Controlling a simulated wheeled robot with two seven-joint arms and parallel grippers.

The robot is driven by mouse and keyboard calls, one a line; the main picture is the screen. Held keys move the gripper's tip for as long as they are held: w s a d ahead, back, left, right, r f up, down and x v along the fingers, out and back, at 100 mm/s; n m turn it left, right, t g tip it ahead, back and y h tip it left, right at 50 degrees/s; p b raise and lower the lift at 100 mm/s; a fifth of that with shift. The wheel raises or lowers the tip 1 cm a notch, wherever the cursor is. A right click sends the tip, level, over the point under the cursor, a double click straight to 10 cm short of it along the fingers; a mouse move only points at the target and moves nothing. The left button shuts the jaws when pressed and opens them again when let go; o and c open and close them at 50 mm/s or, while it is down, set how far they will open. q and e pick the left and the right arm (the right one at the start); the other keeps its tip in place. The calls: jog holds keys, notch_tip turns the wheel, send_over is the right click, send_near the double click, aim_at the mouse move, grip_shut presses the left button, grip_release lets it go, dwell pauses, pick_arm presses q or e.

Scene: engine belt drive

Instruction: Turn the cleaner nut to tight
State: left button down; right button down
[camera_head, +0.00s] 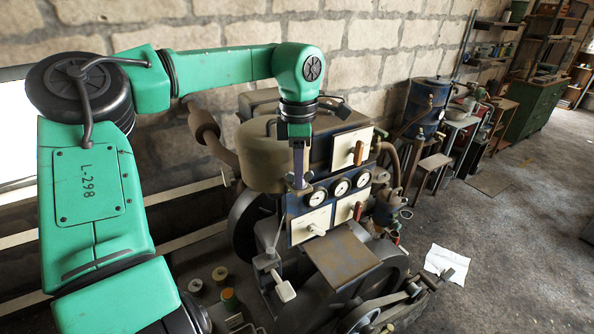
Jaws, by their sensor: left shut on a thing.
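My left gripper (299,172) points straight down in the middle of the view, just in front of the olive drum (262,160) on the engine and above the gauge panel (291,206). Its narrow fingers are closed together on a small metal piece at their tips, which I take to be the cleaner nut (296,183). The fingers cover most of it, and I cannot tell how far it is turned. My right gripper is out of view.
Panels with red handles (358,153) stand right of the gripper. A flat brown plate (342,257) lies in front, above dark wheels. A white paper (446,262) lies on the floor, which is open to the right. A blue drum (427,105) stands by the wall.

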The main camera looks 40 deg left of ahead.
pick_arm(q)
jog(key=m, duration=0.6)
jog(key=shift+f, duration=0.2)
jog(key=m, duration=0.6)
jog(key=shift+f+m, duration=0.1)
jog(key=shift+m, duration=0.2)
jog(key=shift+d, duration=0.1)
jog(key=c, duration=0.9)
grip_release()
jog(key=shift+d, duration=0.1)
jog(key=shift+r, duration=0.2)
